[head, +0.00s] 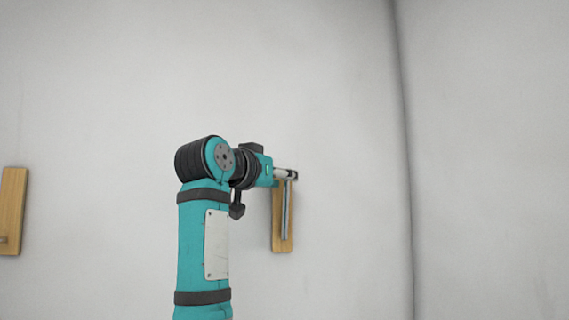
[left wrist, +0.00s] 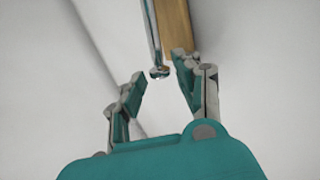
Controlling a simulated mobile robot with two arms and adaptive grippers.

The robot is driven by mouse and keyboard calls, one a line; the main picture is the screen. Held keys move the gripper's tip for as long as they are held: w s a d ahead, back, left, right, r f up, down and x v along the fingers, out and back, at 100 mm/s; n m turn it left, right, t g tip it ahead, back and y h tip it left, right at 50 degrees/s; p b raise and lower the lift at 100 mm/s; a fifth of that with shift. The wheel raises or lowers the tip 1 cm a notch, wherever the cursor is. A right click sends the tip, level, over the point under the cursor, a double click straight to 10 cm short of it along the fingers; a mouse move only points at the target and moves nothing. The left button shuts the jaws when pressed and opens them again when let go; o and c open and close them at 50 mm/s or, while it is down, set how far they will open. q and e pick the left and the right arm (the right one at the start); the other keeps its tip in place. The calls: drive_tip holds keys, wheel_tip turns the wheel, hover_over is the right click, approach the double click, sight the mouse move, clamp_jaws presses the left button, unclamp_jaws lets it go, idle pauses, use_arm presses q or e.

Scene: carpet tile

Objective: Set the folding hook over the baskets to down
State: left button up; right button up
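The folding hook is a shiny metal bar (head: 286,212) on a wooden wall board (head: 275,238). It stands upright along the board, with its upper end at my left gripper (head: 290,174). In the left wrist view the bar (left wrist: 152,30) ends in a rounded tip, and part of the board (left wrist: 177,28) shows beside it. There, the left gripper (left wrist: 160,78) is open, with the tip between or just beyond its fingertips. I cannot tell if a finger touches it. My right gripper and the baskets are not in view.
A second wooden board (head: 14,205) with a small peg hangs on the wall at the far left. The pale wall (head: 330,90) is bare around the hook. A wall corner (head: 405,150) runs vertically to the right of it.

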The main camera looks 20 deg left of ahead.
use_arm(q)
drive_tip(key=shift+w+d, duration=0.2)
drive_tip(key=shift+w, duration=0.7)
drive_tip(key=shift+c, duration=0.2)
clamp_jaws()
